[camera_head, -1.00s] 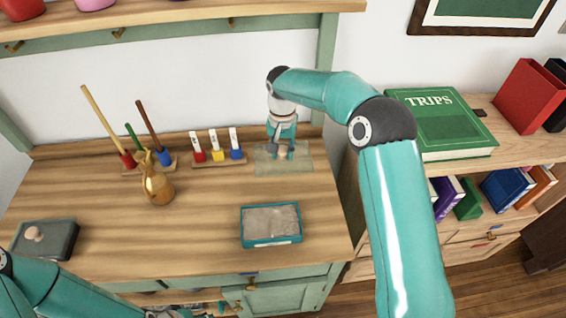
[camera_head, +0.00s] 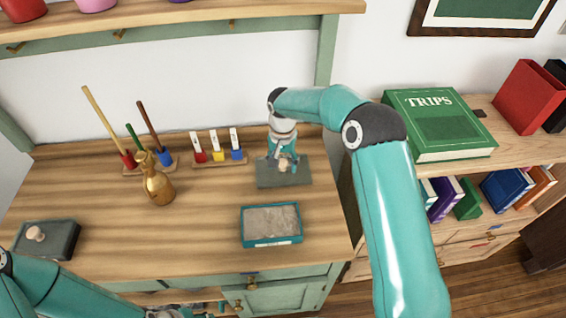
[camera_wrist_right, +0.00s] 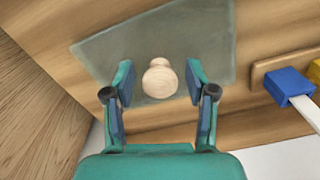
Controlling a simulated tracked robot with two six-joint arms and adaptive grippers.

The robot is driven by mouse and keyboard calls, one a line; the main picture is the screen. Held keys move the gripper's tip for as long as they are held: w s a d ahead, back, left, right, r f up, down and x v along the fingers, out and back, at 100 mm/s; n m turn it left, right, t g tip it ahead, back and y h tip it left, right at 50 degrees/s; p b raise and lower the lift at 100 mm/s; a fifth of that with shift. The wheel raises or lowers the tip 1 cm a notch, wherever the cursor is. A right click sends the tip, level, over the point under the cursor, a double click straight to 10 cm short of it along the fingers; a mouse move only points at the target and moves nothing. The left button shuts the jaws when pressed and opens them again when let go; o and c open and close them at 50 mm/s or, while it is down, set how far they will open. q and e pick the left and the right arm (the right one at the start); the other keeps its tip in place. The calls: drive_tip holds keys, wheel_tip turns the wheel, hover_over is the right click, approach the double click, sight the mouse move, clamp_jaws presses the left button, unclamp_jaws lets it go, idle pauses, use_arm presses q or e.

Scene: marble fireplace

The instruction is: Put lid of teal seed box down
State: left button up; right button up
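The teal seed box (camera_head: 244,227) stands open near the front of the worktop, its inside filled with something grey-brown. The grey lid (camera_head: 300,178) with its round wooden knob lies near the back right of the worktop, apart from the box. It also shows in the right wrist view (camera_wrist_right: 210,40). My right gripper (camera_head: 284,163) is over the lid. In the right wrist view my right gripper (camera_wrist_right: 159,85) is open, with the knob (camera_wrist_right: 159,80) between its fingers and a gap on each side. My left gripper is mostly cut off at the bottom edge.
A grey box with a wooden knob (camera_head: 60,238) stands at the left. A golden bottle (camera_head: 157,185) stands mid-left. Racks with coloured sticks (camera_head: 166,158) and coloured blocks (camera_head: 218,156) line the back. The worktop between bottle and seed box is clear.

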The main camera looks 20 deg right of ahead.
sight(283, 162)
drive_tip(key=shift+r, duration=0.1)
wheel_tip(283, 162, up, 12)
idle(0.6)
idle(0.4)
